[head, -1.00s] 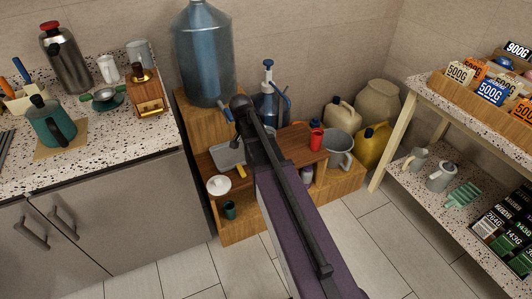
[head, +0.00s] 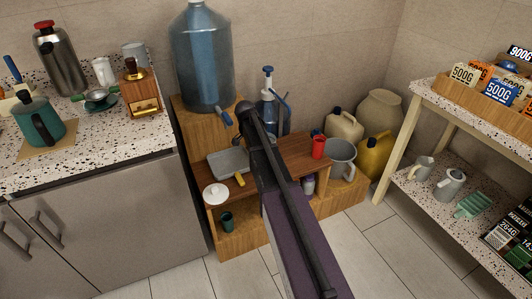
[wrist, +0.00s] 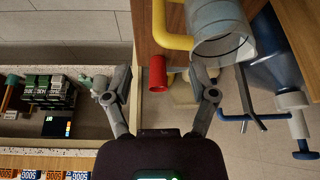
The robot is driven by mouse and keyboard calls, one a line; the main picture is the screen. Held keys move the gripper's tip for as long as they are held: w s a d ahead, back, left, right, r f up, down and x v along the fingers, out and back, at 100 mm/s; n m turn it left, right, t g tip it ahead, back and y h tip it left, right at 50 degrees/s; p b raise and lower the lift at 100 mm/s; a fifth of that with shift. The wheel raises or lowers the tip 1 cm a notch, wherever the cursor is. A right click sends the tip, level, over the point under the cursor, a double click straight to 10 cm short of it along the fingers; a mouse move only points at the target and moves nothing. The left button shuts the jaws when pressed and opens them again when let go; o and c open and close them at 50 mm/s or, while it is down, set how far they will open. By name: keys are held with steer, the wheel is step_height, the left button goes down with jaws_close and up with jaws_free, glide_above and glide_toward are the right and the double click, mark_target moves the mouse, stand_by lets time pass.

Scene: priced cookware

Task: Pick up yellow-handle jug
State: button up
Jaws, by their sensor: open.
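The yellow-handle jug (wrist: 222,32) shows in the wrist view at the upper right. It is a clear grey cylinder with its round mouth towards the camera and a yellow handle on its left side. My gripper (wrist: 161,88) is open and empty, its two fingers spread wide. The jug lies beyond the right finger, apart from it as far as I can tell.
A red cup (wrist: 157,73) shows between my fingers, farther off; it stands on the wooden shelf unit (head: 230,243) in the head view. A blue pump bottle (wrist: 278,62) is right of the jug. The floor in front is clear.

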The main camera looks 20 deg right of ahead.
steer(key=shift+f, duration=0.1)
steer(key=b+x, duration=0.8)
steer(key=shift+f, duration=0.25)
steer(key=shift+d, duration=0.15)
stand_by(0.5)
steer(key=shift+b+x, duration=2.35)
steer(key=shift+x, duration=0.2)
steer(key=shift+d, duration=0.1)
steer(key=shift+c, duration=0.2)
jaws_close()
